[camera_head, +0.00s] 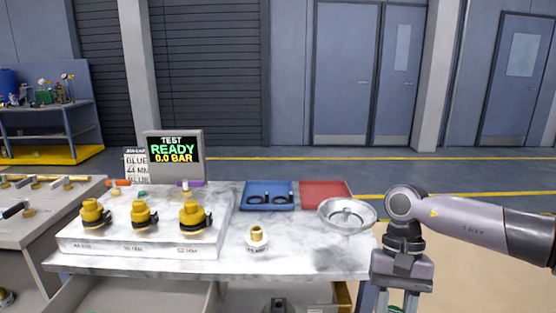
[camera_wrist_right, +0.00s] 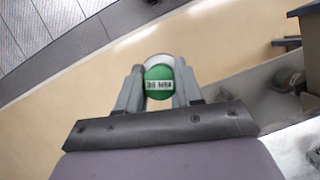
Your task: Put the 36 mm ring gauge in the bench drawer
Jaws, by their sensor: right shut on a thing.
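My right gripper (camera_head: 400,304) hangs in front of the bench's right end, at the bottom edge of the head view. In the right wrist view its fingers (camera_wrist_right: 158,90) are shut on the 36 mm ring gauge (camera_wrist_right: 158,82), which shows a green round face with a white label that seems to read 36 MM and a pale rim behind. My left gripper is not in view.
On the marble bench top (camera_head: 300,255) stand a metal bowl (camera_head: 335,222), a blue tray (camera_head: 247,203) with black rings, a red tray (camera_head: 325,195) and a yellow-topped fitting (camera_head: 256,237). Several yellow fittings and a screen (camera_head: 174,152) reading READY stand at left. A small dark object (camera_head: 278,304) shows below.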

